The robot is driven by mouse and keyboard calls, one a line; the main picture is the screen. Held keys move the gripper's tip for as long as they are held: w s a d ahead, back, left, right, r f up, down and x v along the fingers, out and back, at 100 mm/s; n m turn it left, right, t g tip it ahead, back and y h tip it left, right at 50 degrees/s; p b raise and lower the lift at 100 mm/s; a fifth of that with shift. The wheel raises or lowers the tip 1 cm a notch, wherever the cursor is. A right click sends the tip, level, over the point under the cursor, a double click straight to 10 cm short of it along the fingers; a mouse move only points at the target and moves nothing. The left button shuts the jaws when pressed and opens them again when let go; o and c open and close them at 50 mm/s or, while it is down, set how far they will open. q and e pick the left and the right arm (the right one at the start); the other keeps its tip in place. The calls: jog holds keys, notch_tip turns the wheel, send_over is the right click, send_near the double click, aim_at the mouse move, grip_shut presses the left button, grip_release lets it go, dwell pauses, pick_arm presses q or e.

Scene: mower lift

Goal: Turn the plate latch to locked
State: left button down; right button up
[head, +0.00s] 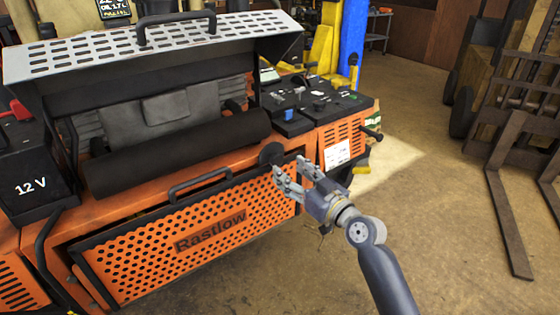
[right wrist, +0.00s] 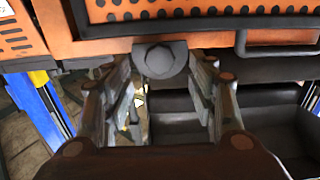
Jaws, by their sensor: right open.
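The plate latch (head: 270,153) is a dark round knob at the upper right corner of the orange perforated plate (head: 195,232) marked Rastlow. It also shows in the right wrist view (right wrist: 160,58), centred at the far end of the gap between the fingers. My right gripper (head: 288,166) is open, with its fingertips close to the latch. In the right wrist view a finger lies on each side of the knob; I cannot tell whether they touch it. Part of the knob is hidden in the head view. My left gripper is not in view.
A black handle (head: 200,185) sits on the plate's top edge. A black roller (head: 180,152) lies above it under a raised slotted cover (head: 150,50). A 12 V battery (head: 32,175) stands at left. Forklift forks (head: 510,220) are at right; the floor between is clear.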

aim_at(278, 162)
jog(key=shift+x, duration=2.7)
jog(key=shift+c, duration=0.4)
jog(key=c, duration=1)
